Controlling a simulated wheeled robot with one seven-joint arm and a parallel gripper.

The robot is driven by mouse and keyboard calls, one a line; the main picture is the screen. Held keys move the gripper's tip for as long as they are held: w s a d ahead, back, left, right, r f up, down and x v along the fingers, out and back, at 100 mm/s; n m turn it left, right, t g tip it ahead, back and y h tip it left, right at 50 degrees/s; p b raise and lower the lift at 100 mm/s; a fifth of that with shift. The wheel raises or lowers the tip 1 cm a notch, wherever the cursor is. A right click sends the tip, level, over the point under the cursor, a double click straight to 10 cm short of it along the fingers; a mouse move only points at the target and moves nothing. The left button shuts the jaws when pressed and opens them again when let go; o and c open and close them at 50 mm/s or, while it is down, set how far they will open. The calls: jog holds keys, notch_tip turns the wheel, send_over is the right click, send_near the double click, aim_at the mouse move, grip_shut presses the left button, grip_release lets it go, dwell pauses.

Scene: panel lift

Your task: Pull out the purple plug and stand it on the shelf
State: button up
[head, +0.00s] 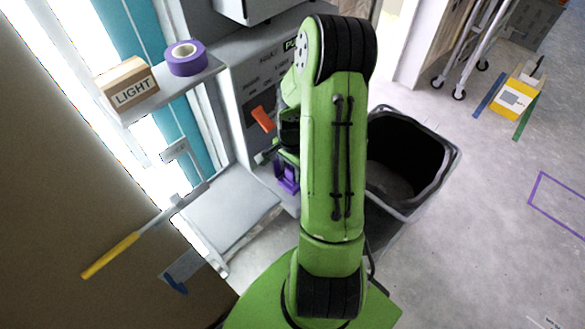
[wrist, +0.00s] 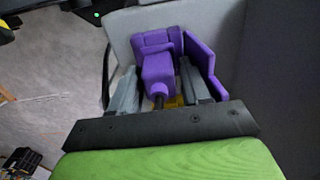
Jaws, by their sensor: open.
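The purple plug (wrist: 160,70) shows in the wrist view, with more purple parts behind it and to its right; I cannot tell where plug and socket divide. My gripper (wrist: 158,76) is open, with one grey finger on each side of the plug. I cannot tell whether either finger touches it. In the head view purple parts (head: 287,178) show low on the panel front, partly hidden by my green arm. A grey lower shelf (head: 232,207) juts out left of them. A higher shelf (head: 195,84) carries a box and a tape roll.
A box marked LIGHT (head: 129,86) and a purple tape roll (head: 186,58) sit on the upper shelf. An orange lever (head: 262,119) sticks out of the panel. A yellow-handled bar (head: 110,256) lies left of the bare lower shelf. A black bin (head: 412,160) stands right of my arm.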

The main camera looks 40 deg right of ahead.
jog(key=shift+c, duration=0.2)
grip_shut()
dwell(0.3)
jog(key=shift+r, duration=0.1)
jog(key=shift+r+p, duration=2.2)
jog(key=shift+r, duration=0.75)
